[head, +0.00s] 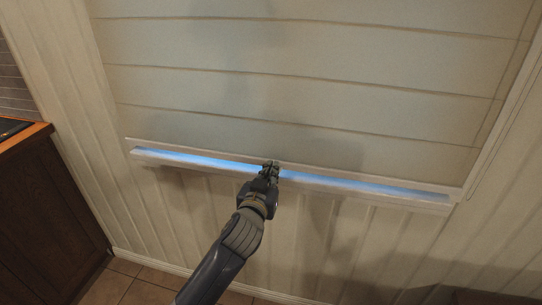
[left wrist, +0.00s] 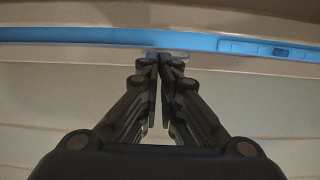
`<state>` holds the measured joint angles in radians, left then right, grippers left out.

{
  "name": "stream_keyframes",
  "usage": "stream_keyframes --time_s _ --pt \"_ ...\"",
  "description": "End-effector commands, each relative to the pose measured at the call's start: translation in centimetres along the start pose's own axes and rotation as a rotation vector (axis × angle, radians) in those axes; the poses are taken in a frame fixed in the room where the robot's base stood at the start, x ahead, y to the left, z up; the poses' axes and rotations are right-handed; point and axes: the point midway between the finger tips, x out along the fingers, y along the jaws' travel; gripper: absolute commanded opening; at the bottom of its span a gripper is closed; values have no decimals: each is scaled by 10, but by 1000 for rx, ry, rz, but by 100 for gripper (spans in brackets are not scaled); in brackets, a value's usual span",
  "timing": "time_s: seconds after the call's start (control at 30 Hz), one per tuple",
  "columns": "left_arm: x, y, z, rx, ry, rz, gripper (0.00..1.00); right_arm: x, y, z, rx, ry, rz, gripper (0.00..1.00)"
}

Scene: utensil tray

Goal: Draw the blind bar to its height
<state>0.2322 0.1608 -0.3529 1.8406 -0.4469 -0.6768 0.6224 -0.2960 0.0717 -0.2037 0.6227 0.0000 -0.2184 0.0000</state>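The blind bar (head: 210,162) is a long blue strip along the bottom of the pale blind, down at the white sill. It also crosses the top of the left wrist view (left wrist: 80,36). My left gripper (head: 270,166) is at the middle of the bar and covers a short part of it. In the left wrist view its fingertips (left wrist: 160,58) come together at a small pale tab at the bar's edge. The fingers look shut on this tab, though the contact is partly hidden. My right gripper is not in view.
The blind (head: 300,90) hangs in broad folds over the window above the bar. The white sill (head: 410,203) runs just below the bar. A dark cabinet (head: 45,215) with a wooden top stands at the left. The panelled wall below is clear.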

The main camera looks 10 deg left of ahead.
Motion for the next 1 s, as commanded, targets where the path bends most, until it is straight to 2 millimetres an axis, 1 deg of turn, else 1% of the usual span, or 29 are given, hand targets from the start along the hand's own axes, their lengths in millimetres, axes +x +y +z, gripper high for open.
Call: stream_keyframes --time_s 0.03,0.1,0.17,0.27,0.37,0.7,0.83,1.0 --pt "2 -7 -2 6 2 -15 0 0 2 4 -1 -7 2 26" --pt "1 -7 -2 6 2 -15 0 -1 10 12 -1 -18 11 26" --pt "0 -7 -2 6 2 -15 0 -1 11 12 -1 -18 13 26" --pt "-8 -6 0 4 0 -12 0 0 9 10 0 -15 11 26" --pt "-23 -4 0 2 0 -9 0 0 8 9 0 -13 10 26" --pt "-92 1 0 1 0 -2 0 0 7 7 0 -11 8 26" --pt "-109 2 0 1 1 -1 0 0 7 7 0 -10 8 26" --pt "-121 2 -1 3 2 -1 0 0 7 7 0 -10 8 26"
